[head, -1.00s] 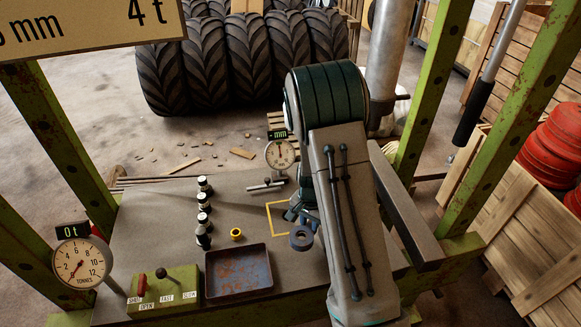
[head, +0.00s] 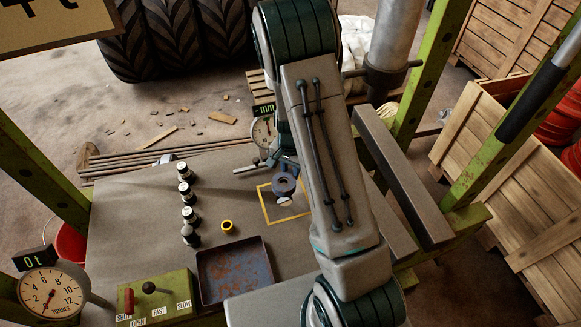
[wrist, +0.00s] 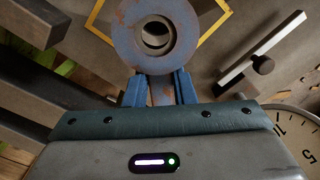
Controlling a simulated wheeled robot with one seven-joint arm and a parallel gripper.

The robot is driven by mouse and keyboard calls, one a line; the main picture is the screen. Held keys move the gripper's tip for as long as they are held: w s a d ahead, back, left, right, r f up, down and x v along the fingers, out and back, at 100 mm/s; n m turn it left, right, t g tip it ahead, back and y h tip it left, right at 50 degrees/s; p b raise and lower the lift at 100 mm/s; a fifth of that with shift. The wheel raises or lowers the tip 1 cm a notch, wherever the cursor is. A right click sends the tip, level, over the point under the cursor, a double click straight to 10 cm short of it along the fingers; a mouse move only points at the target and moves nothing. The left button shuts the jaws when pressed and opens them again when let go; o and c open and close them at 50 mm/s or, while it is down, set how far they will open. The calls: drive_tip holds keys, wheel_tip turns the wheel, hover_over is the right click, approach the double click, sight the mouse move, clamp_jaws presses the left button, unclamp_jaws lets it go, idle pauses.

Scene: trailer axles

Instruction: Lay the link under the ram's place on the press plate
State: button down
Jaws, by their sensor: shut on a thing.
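The link (head: 284,186) is a worn blue-grey piece with a round, holed eye and rust patches. My gripper (wrist: 160,88) is shut on its shank, with a blue finger on each side; the eye (wrist: 130,40) sticks out beyond the fingertips. In the head view, the eye appears over the yellow square outline (head: 264,207) on the grey press plate (head: 140,235). A small pale round spot (head: 284,202) shows just in front of the eye. I cannot tell whether the link touches the plate. My arm hides part of the plate to the right.
A dial gauge on a stand (head: 263,132) is close behind the square. A rusty tray (head: 235,272), a yellow ring (head: 227,227) and several dark pins (head: 186,192) are to the left. A lever box (head: 158,298) is at front left. Green posts (head: 425,80) flank the plate.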

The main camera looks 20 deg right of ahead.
sight(291, 180)
drive_tip(key=shift+f+b, duration=1.7)
drive_tip(key=shift+f, duration=1.05)
drive_tip(key=shift+f+b, duration=0.45)
drive_tip(key=shift+f, duration=0.1)
drive_tip(key=c, duration=1.1)
unclamp_jaws()
